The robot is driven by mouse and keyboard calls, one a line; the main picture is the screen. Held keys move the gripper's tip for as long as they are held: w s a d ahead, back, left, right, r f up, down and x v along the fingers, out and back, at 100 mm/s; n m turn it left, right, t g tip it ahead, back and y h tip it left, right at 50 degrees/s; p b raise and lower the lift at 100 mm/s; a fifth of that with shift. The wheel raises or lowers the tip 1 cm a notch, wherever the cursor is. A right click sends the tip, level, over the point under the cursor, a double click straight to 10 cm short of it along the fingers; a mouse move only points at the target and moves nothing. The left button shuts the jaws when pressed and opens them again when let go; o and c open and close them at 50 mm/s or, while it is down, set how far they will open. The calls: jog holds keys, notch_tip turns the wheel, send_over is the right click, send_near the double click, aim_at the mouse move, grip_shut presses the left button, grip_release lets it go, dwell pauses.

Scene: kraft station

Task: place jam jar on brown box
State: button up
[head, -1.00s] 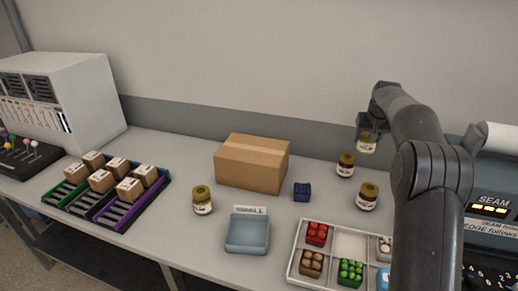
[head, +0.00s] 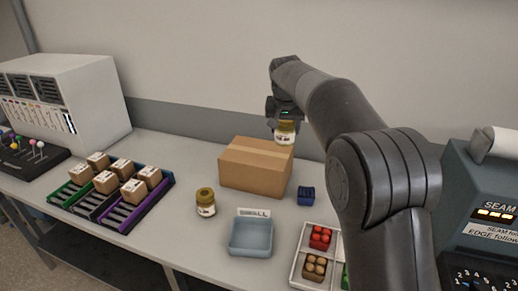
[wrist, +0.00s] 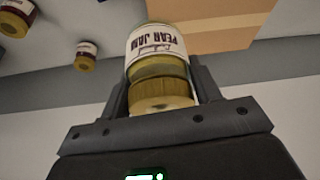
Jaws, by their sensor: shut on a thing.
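A jam jar (head: 285,132) with a white label hangs in my gripper (head: 284,122), in the air by the right end of the brown box's top in the head view. In the wrist view the jar (wrist: 157,50) reads "PEAR JAM" and sits between both fingers of my gripper (wrist: 163,95), which is shut on it. The closed brown box (head: 255,168) stands on the table near the wall, with a tape strip along its top. The box (wrist: 230,25) also shows in the wrist view, beyond the jar. I cannot tell the exact gap between jar and box.
Another jar (head: 205,202) stands left of a blue tray (head: 250,237). A small dark blue block (head: 306,196) sits right of the box. A white compartment tray (head: 297,268) is at front, partly hidden by my arm. Small parcels on racks (head: 110,205) stand left.

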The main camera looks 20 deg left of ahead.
jog(key=a+f, duration=0.1)
jog(key=a, duration=0.1)
jog(key=a+f, duration=0.2)
jog(key=a, duration=0.1)
jog(key=a+f, duration=0.2)
jog(key=a, duration=0.1)
jog(key=shift+a, duration=0.15)
jog(key=shift+f, duration=1.95)
jog(key=shift+f, duration=0.1)
jog(key=o, duration=1.2)
jog(key=shift+o, duration=0.2)
jog(key=shift+r, duration=0.45)
jog(key=v, duration=1.1)
jog(key=shift+s, duration=0.2)
